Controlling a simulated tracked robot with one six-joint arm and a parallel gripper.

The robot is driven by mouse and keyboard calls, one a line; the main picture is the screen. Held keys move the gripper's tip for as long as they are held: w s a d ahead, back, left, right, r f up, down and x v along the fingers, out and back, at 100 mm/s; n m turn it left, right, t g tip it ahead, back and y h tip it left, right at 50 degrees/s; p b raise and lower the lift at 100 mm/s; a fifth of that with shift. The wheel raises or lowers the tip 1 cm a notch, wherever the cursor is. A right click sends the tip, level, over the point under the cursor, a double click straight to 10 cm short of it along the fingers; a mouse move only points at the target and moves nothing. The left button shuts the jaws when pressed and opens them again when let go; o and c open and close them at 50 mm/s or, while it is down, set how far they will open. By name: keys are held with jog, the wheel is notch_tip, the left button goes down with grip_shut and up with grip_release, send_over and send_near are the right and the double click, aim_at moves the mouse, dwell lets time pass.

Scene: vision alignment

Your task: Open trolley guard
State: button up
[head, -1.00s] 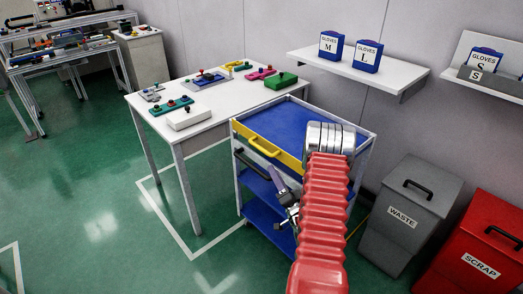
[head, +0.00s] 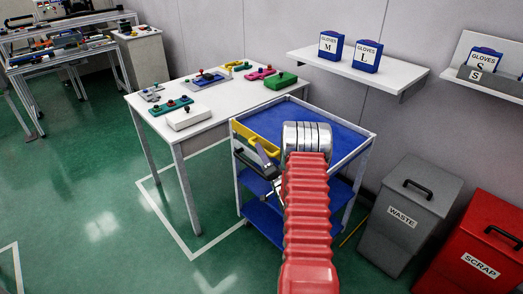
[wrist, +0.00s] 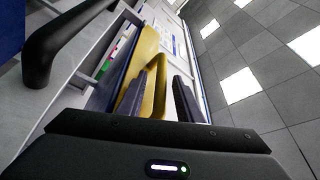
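The trolley (head: 346,139) has a blue top, a white frame and lower blue shelves. Its yellow guard (head: 240,129) runs along the front edge of the top, its right part hidden behind my red arm. My gripper (head: 262,153) is at the front of the trolley, close to the guard. In the wrist view, my gripper (wrist: 160,98) has its two dark fingers apart, with the yellow guard (wrist: 151,52) showing beyond and between them. I cannot tell whether a finger touches it. A black handle (wrist: 70,38) is at the left of the wrist view.
A white table (head: 214,117) with several coloured control boxes stands left of the trolley. A grey waste bin (head: 400,225) and red scrap bin (head: 475,255) stand at right. A shelf (head: 395,80) with glove boxes hangs behind. The floor at front left is clear.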

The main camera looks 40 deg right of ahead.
jog(key=shift+x, duration=0.85)
jog(key=shift+c, duration=0.2)
